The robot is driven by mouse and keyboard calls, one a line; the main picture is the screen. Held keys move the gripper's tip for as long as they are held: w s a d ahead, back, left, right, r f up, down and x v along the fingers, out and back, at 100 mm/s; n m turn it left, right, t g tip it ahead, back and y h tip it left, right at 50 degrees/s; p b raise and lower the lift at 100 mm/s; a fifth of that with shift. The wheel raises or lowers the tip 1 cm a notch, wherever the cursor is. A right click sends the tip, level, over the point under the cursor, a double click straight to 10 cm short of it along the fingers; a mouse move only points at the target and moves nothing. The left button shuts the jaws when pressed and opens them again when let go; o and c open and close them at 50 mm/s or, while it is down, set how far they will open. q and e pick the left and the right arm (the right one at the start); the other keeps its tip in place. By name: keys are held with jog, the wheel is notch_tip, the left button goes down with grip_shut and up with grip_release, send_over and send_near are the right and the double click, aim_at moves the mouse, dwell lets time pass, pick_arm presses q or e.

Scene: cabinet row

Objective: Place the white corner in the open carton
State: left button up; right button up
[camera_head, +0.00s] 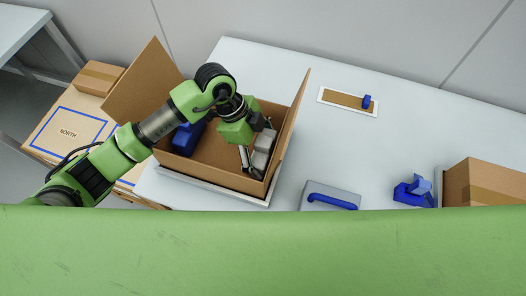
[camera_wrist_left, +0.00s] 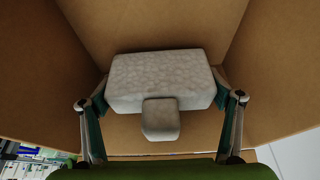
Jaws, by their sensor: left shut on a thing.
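The white corner (camera_head: 263,147) is a pale grey-white, speckled foam piece with a smaller block on one side. It is inside the open carton (camera_head: 212,152), near its right wall in the head view. My left gripper (camera_head: 254,158) reaches down into the carton and is shut on the white corner. In the left wrist view, the white corner (camera_wrist_left: 160,82) lies between the two fingers of the left gripper (camera_wrist_left: 161,103), with brown cardboard walls around it. I cannot tell whether it touches the carton floor. My right gripper is not in view.
A blue object (camera_head: 186,138) is in the carton's left part. The carton's flaps stand up at left and right. On the table are a small brown board (camera_head: 340,99), a grey case with a blue handle (camera_head: 331,199), a blue tape dispenser (camera_head: 412,192) and another carton (camera_head: 484,184).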

pick_arm(q)
jog(key=shift+f, duration=0.8)
jog(key=shift+f, duration=0.1)
jog(key=o, duration=1)
jog(key=b+v, duration=0.1)
jog(key=v, duration=1.1)
